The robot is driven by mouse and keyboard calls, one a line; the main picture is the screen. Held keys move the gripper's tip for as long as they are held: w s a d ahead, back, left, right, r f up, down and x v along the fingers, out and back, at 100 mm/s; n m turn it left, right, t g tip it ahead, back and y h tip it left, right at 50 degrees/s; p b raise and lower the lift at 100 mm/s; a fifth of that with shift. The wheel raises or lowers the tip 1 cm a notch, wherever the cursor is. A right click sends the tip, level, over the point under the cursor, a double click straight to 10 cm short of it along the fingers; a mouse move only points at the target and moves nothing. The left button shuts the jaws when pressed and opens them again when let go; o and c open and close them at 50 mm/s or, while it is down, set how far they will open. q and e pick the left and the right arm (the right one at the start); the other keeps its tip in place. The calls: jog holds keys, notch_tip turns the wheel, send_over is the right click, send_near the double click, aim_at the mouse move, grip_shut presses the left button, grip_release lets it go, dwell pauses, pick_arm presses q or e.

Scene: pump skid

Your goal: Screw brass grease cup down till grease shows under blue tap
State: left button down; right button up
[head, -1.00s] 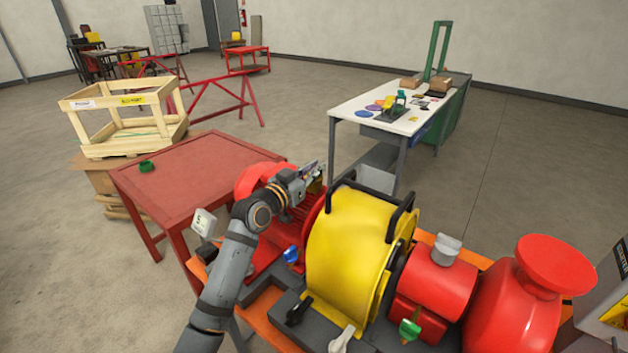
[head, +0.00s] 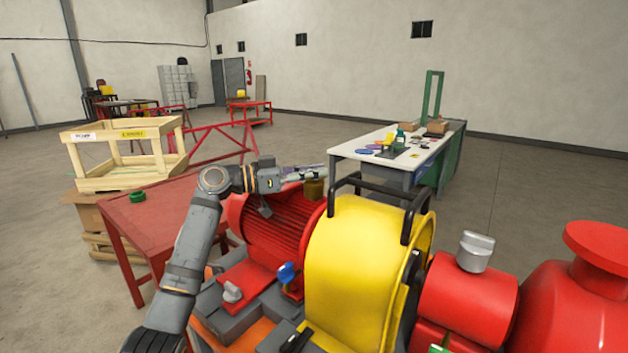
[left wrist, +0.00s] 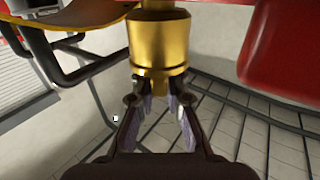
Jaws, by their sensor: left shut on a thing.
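The brass grease cup (head: 315,188) shows as a small brass block above the red finned motor, beside the yellow guard. In the left wrist view the brass cup (left wrist: 159,42) is large, with a wide body at the top and a narrower end between my fingers. My left gripper (head: 318,172) reaches in from the left at the cup; in the left wrist view its fingertips (left wrist: 160,88) are shut on the narrow end. The blue tap (head: 287,272) sits lower, between the motor and the guard. No grease shows clearly. My right gripper is not in view.
The yellow guard (head: 360,250) with black handles stands close to the right of my gripper. The red motor (head: 275,225) lies below it. A red table (head: 165,215) with a green ring and a white bench (head: 385,150) stand beyond the skid.

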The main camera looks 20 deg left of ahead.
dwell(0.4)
pick_arm(q)
jog(key=c, duration=1.4)
grip_release()
jog(key=shift+o, duration=0.2)
jog(key=v, duration=1.2)
jog(key=shift+w+a, duration=0.1)
jog(key=shift+w, duration=0.05)
